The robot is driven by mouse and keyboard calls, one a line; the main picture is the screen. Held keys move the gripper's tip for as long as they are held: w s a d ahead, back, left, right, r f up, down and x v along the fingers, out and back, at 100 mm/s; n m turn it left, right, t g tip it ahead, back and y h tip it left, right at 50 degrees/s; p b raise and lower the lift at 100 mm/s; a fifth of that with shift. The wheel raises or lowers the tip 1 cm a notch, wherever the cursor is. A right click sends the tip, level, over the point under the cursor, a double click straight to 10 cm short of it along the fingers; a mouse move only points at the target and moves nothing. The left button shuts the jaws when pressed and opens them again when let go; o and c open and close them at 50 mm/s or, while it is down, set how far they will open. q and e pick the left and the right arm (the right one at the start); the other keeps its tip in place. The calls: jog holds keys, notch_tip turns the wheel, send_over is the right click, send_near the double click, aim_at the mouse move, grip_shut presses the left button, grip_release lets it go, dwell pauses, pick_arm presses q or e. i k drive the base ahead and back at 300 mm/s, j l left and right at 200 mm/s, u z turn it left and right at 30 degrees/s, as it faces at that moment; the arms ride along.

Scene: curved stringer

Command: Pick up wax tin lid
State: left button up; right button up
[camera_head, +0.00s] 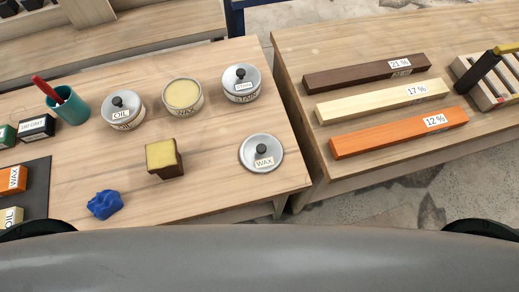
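The wax tin lid (261,153) is a round silver lid with a black knob and a WAX label. It lies flat on the left wooden table near its front right corner. The open wax tin (183,97) stands behind it to the left, with pale yellow wax showing and a WAX label. Neither of my grippers is in view, and nothing touches the lid.
Lidded oil (122,112) and stain (241,84) tins flank the wax tin. A yellow-topped brown block (164,158), blue crumpled cloth (105,204) and teal cup (68,104) share the table. A gap separates the right table (300,50), holding three wooden bars.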

aim_at(261, 154)
jog(key=k+j, duration=0.25)
jog(key=j, duration=0.25)
jog(key=k+j+z, duration=0.1)
jog(key=k+j, duration=0.15)
jog(key=j, duration=0.3)
jog(key=k+j, duration=0.3)
jog(key=j, duration=0.2)
jog(key=k+j+z, duration=0.1)
jog(key=k+j, duration=0.2)
jog(key=j, duration=0.15)
jog(key=k+j, duration=0.3)
jog(key=j, duration=0.2)
